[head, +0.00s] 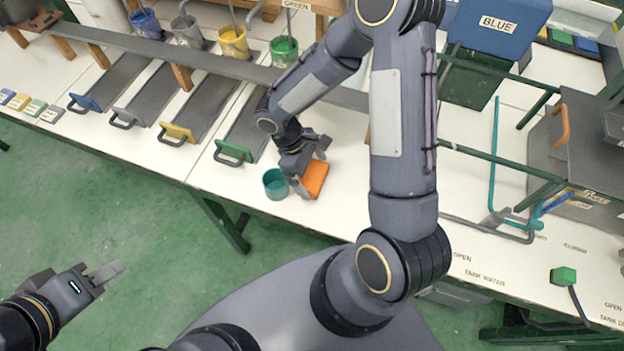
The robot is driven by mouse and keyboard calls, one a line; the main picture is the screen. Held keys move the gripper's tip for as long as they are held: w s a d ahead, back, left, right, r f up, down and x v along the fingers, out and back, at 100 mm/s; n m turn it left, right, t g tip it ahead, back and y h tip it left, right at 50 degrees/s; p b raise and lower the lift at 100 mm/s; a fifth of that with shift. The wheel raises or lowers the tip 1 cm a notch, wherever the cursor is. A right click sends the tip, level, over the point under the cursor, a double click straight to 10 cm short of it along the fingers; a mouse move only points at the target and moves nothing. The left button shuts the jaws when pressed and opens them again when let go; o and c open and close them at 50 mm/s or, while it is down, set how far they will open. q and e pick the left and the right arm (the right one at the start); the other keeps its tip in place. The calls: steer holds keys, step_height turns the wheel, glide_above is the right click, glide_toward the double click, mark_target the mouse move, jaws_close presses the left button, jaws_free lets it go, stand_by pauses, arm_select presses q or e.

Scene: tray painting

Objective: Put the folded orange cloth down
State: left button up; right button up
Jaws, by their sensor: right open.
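My left gripper (104,273) is over the green floor at the lower left, away from the table.
Handled grey trays line the white table (205,172), including one with a green handle (234,152). Paint pots stand behind, such as a yellow one (233,42). At right are green rails, a lidded tank and a green knob (563,276). The table around the cloth's right is partly hidden by my arm.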

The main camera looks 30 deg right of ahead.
steer(key=shift+b+x, duration=0.35)
steer(key=shift+x, duration=0.75)
arm_select(q)
steer(key=shift+f, duration=0.65)
arm_select(e)
steer(key=shift+r, duration=0.1)
steer(key=c, duration=0.8)
steer(key=shift+o, duration=0.2)
